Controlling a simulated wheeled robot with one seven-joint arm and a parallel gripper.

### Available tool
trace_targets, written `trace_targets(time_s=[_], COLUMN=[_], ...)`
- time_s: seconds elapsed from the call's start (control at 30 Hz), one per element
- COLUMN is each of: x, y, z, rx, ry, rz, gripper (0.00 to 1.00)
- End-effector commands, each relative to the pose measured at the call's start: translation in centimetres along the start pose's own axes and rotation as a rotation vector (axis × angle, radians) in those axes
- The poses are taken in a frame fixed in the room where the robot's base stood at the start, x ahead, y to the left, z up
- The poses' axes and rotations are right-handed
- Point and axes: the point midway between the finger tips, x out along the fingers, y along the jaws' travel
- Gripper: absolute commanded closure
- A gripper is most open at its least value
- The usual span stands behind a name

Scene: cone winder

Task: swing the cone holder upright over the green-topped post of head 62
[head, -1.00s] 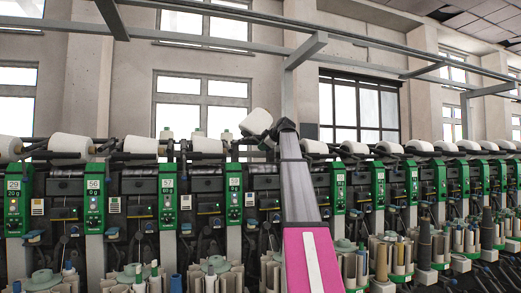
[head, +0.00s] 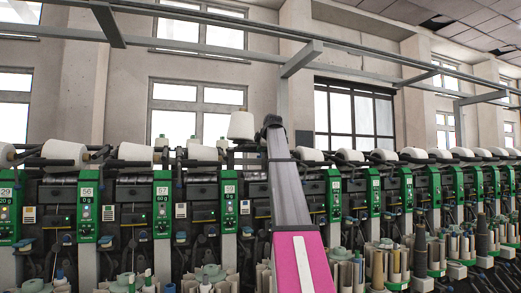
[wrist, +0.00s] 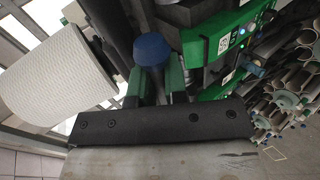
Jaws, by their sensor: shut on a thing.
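A white cone (head: 241,125) stands nearly upright, high above the row of winding heads, just left of my dark gripper (head: 270,124) in the head view. In the wrist view the same cone (wrist: 60,72) fills the left side. A blue-capped handle (wrist: 151,48) lies between my two green fingers (wrist: 154,78), which are shut on it. It appears to belong to the cone holder, whose frame is mostly hidden behind the cone and my gripper. I cannot read which head is 62.
Green-fronted winding heads (head: 230,200) stand in a long row with white cones (head: 65,152) along their top. A grey overhead rail (head: 300,60) crosses above. Bobbin carousels (head: 207,278) stand low in front. Open air surrounds the raised cone above.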

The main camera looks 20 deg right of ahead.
Motion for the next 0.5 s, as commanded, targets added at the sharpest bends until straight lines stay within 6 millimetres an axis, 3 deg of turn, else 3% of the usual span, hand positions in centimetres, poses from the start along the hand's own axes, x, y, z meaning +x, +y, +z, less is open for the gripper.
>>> trace_targets(time_s=[0.37, 0.4, 0.43, 0.47, 0.5], x=[-0.02, -0.02, -0.02, -0.01, -0.01], y=[0.02, 0.02, 0.02, 0.01, 0.01], z=[-0.05, -0.05, -0.05, -0.05, -0.05], rx=[-0.003, -0.002, -0.002, -0.002, -0.002], ry=[0.000, 0.000, 0.000, 0.000, 0.000], rz=[0.000, 0.000, 0.000, 0.000, 0.000], gripper=[1.00, 0.80, 0.70, 0.63, 0.63])
